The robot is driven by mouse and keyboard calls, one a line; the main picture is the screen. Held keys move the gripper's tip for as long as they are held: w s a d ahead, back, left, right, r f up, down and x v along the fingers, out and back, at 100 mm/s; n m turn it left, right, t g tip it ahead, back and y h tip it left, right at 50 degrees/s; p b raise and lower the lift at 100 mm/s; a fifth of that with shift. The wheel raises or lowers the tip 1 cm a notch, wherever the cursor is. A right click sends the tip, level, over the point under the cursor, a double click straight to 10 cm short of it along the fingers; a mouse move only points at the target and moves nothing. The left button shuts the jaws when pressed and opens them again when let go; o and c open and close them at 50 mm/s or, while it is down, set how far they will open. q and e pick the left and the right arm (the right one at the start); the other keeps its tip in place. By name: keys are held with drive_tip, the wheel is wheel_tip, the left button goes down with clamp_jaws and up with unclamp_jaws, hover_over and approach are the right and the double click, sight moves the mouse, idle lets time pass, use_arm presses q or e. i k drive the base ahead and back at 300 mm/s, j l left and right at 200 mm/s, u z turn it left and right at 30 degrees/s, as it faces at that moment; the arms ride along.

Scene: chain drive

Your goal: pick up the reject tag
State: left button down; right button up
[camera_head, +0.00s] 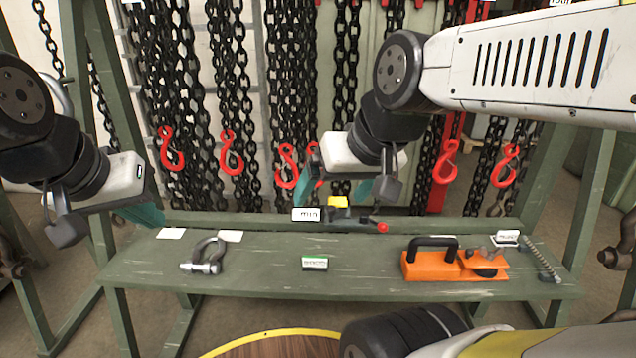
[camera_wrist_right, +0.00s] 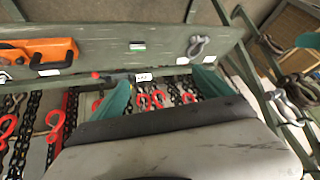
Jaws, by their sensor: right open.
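No tag is clearly readable as the reject tag. A small white card with a green edge (camera_head: 315,263) lies mid-bench; it shows small in the right wrist view (camera_wrist_right: 137,46). A white lettered label (camera_head: 306,214) is at the bench's back edge, and it appears between my fingers in the right wrist view (camera_wrist_right: 143,77). My right gripper (camera_head: 345,188) is open and empty, above and behind the bench's back edge; its teal fingers are spread in the right wrist view (camera_wrist_right: 163,92). My left gripper (camera_head: 143,214) hangs above the bench's left end; its finger gap is hidden.
The green bench (camera_head: 370,275) holds a steel shackle (camera_head: 206,257), an orange tool (camera_head: 455,265), a threaded rod (camera_head: 541,260) and a yellow-topped item (camera_head: 338,202) near a red knob (camera_head: 382,227). Chains with red hooks (camera_head: 447,163) hang behind. A round wooden top (camera_head: 280,345) is in front.

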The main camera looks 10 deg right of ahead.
sight(506, 237)
drive_tip(key=z, duration=1.95)
drive_tip(key=i+l+u, duration=0.15)
drive_tip(key=u, duration=0.35)
drive_tip(key=i+l+u, duration=0.15)
drive_tip(key=u, duration=0.35)
drive_tip(key=i+l+u, duration=0.1)
drive_tip(key=l, duration=0.35)
drive_tip(key=i+l, duration=0.15)
drive_tip(key=l, duration=0.25)
drive_tip(key=i+l+u, duration=0.15)
drive_tip(key=l, duration=0.3)
drive_tip(key=l+u, duration=0.1)
drive_tip(key=l, duration=0.35)
drive_tip(key=i+l, duration=0.15)
drive_tip(key=l, duration=0.35)
drive_tip(key=j+u, duration=0.05)
